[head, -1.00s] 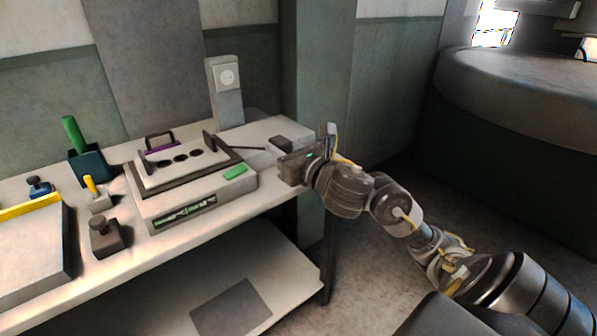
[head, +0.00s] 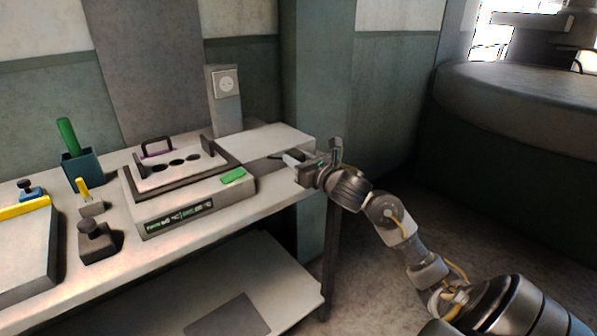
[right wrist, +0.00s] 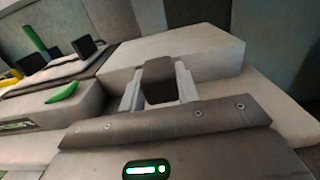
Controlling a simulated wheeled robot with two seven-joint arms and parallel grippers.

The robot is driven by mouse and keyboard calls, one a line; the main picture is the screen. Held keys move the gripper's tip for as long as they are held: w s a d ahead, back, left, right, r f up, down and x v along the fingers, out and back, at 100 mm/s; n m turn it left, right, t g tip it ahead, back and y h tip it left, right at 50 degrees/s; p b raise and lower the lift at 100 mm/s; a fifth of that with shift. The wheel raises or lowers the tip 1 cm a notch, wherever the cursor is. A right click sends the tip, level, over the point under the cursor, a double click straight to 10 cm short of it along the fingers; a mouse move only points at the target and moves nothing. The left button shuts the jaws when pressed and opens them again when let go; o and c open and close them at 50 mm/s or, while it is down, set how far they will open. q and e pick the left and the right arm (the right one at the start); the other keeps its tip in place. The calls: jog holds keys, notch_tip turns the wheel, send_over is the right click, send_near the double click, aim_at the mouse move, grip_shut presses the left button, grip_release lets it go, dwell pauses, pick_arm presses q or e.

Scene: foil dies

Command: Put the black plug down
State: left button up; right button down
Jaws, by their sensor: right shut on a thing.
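The black plug (right wrist: 158,82) is a dark block between the two pale fingers of my right gripper (right wrist: 158,92) in the right wrist view. In the head view my right gripper (head: 291,160) is at the right end of the table, shut on the plug, which is mostly hidden there. Whether the plug touches the tabletop cannot be told. A dark cord (head: 262,157) runs over the white surface from the machine towards the gripper. My left gripper is not in view.
The pale machine (head: 190,205) with a dark-framed top and green button (head: 233,176) stands left of the gripper. A post with a socket (head: 226,100) stands behind. A green-handled tool in a holder (head: 82,168) and a dark stamp (head: 97,243) are further left on the table (head: 150,262).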

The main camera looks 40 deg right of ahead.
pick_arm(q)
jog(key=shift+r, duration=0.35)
pick_arm(e)
jog(key=shift+w+d+f, duration=0.1)
jog(key=shift+d+f, duration=0.05)
jog(key=shift+f, duration=0.8)
jog(key=shift+w+d+f, duration=0.1)
jog(key=shift+d+f, duration=0.05)
jog(key=shift+f, duration=0.8)
jog(key=shift+f, duration=0.1)
jog(key=shift+f+b, duration=0.25)
jog(key=shift+b, duration=0.3)
jog(key=shift+f+b, duration=0.25)
jog(key=shift+b, duration=0.1)
jog(key=c, duration=1)
grip_release()
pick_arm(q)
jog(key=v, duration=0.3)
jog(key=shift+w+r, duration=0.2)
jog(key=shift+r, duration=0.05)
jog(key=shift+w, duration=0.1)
